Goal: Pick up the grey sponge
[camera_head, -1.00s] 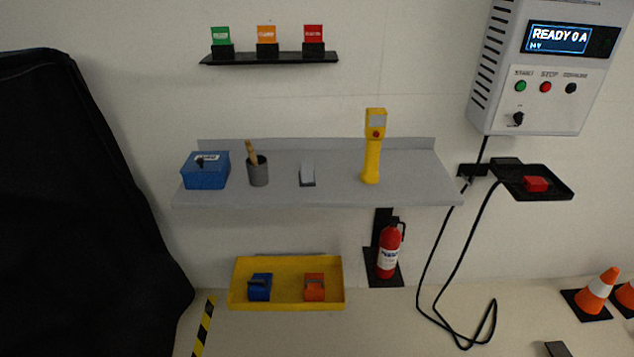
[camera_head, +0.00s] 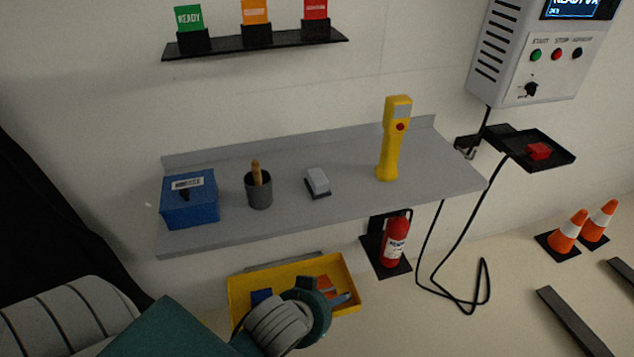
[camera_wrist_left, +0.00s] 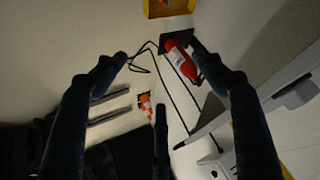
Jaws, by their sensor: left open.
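The grey sponge (camera_head: 318,180) is a small light grey block with a dark underside. It lies on the grey wall shelf (camera_head: 225,229), between the grey cup and the yellow handheld device. My left gripper (camera_head: 340,298) is below the shelf's front edge, in front of the yellow tray, apart from the sponge. In the left wrist view my left gripper (camera_wrist_left: 160,72) has its dark fingers spread with nothing between them. A grey block at the right of that view may be the sponge; I cannot tell. My right gripper is not in view.
A blue box (camera_head: 190,200), a grey cup (camera_head: 259,190) with a wooden handle in it and a yellow device (camera_head: 393,140) stand on the shelf. Below are a yellow tray (camera_head: 290,268) and a red extinguisher (camera_head: 394,243). A sign ledge (camera_head: 250,43) hangs above.

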